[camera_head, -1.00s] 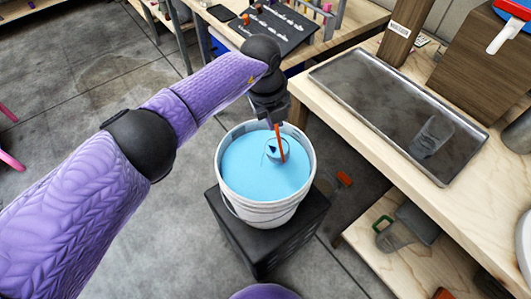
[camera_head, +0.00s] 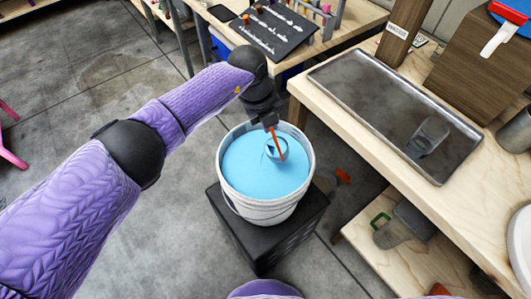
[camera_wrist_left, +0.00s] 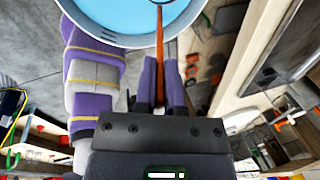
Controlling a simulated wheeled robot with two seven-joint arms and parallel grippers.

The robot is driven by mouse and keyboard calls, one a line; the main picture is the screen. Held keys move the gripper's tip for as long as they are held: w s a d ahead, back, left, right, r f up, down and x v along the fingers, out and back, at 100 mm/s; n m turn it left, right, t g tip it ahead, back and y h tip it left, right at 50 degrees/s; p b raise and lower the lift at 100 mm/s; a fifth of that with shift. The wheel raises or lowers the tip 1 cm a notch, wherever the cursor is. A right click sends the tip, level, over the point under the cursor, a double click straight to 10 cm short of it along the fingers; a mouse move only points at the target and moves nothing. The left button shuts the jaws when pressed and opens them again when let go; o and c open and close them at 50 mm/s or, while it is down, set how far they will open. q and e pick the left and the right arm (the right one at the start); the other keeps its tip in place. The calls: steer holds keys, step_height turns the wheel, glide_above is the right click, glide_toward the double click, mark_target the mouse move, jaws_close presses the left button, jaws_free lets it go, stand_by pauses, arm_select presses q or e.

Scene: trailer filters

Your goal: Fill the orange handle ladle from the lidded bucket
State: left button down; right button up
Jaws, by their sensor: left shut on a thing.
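The bucket (camera_head: 258,205) is white, open at the top and holds light blue liquid (camera_head: 250,172). It stands on a black stand (camera_head: 262,240). My left gripper (camera_head: 268,122) is above the bucket's far rim, shut on the orange handle ladle (camera_head: 277,140). The ladle's handle slants down into the bucket, and its bowl sits at the liquid's surface with blue inside. In the left wrist view the orange handle (camera_wrist_left: 159,45) runs from my gripper (camera_wrist_left: 160,100) up to the bucket (camera_wrist_left: 120,38). No lid shows on the bucket. My right gripper is not in view.
A lower shelf (camera_head: 400,262) holds a green-handled container (camera_head: 400,225). Another table with a black mat (camera_head: 275,30) stands behind.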

arm_select(q)
steer(key=shift+s+a+p, duration=0.2)
steer(key=shift+a+p, duration=0.2)
steer(key=shift+p, duration=0.2)
steer(key=shift+s+a+h+p, duration=0.2)
steer(key=shift+a+h+p, duration=0.35)
steer(key=shift+a+h, duration=0.05)
stand_by(0.6)
steer(key=shift+s+a+f+t, duration=0.1)
steer(key=shift+a+t, duration=0.15)
steer(key=shift+t, duration=0.05)
stand_by(0.3)
steer(key=shift+d, duration=0.1)
